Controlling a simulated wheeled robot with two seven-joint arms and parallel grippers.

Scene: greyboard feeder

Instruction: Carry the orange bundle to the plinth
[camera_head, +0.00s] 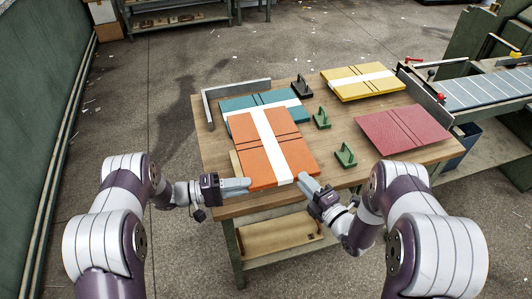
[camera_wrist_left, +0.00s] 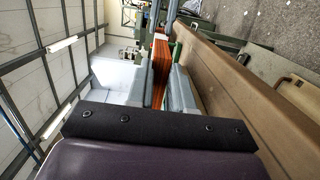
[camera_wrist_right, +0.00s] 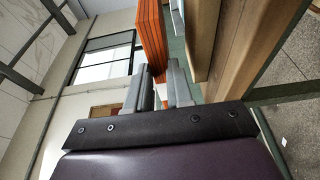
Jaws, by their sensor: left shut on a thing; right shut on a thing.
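The orange bundle (camera_head: 263,165), a flat stack with a white band, is over the front left of the wooden table. My left gripper (camera_head: 244,184) is shut on its front left corner; the bundle shows edge-on between the jaws in the left wrist view (camera_wrist_left: 160,64). My right gripper (camera_head: 306,182) is shut on its front right corner, and the layered edge shows in the right wrist view (camera_wrist_right: 152,38). The bundle seems held a little above the table, with a gap showing in the right wrist view. I cannot tell which thing is the plinth.
A teal bundle (camera_head: 236,104), partly covered by the orange one, lies by a grey corner fence (camera_head: 207,108). Yellow (camera_head: 345,90) and red (camera_head: 402,128) bundles lie right. Green (camera_head: 346,156) and black handled blocks stand between. A feeder bench (camera_head: 478,92) stands right; floor left is clear.

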